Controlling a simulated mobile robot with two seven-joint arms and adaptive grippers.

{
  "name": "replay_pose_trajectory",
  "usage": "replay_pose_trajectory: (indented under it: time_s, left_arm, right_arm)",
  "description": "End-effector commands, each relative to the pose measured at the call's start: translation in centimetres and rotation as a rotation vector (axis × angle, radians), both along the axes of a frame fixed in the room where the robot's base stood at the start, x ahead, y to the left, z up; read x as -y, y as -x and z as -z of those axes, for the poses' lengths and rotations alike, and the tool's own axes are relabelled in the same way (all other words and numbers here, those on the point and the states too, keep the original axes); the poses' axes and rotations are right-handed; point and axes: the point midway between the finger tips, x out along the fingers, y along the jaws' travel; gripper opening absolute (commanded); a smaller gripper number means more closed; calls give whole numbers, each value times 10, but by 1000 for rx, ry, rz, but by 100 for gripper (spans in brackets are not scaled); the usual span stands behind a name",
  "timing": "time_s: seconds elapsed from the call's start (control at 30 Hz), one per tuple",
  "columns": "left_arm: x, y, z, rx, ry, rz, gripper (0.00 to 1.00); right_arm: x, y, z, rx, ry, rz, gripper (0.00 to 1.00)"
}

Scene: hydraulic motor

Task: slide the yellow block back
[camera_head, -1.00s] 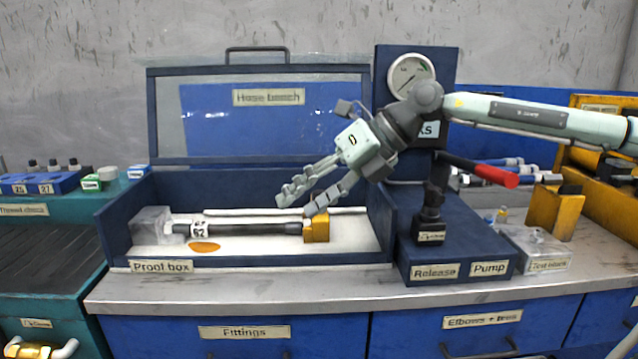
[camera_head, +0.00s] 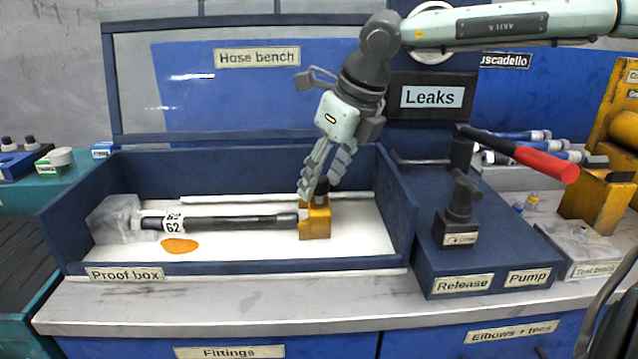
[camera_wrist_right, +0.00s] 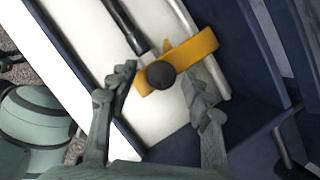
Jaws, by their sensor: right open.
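The yellow block (camera_head: 315,223) sits in the blue proof box (camera_head: 395,225), at the right end of a black hose (camera_head: 245,222). A dark round knob (camera_wrist_right: 161,75) stands on top of the block, which also shows in the right wrist view (camera_wrist_right: 196,48). My right gripper (camera_head: 320,187) points down over the block. It is open, with one finger on each side of the knob in the right wrist view. I cannot tell whether the fingers touch it. My left gripper is not in view.
A clear block (camera_head: 116,220) is at the hose's left end, and an orange patch (camera_head: 179,245) lies on the white floor. A pump unit with a red handle (camera_head: 546,163) stands right of the box.

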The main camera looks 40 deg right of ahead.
Motion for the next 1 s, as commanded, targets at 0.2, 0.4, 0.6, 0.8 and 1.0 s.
replay_pose_trajectory:
  time_s: [0.2,0.4,0.6,0.8,1.0]
  left_arm:
    - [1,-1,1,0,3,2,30]
    - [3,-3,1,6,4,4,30]
    - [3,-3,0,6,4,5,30]
    - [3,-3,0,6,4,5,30]
    - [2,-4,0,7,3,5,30]
  right_arm:
    - [-2,-8,18,0,0,-1,49]
    - [-2,-8,19,2,-1,0,49]
    - [-2,-8,19,2,-1,0,34]
    - [-2,-8,19,2,-2,1,10]
    - [-2,-8,19,2,-2,1,0]
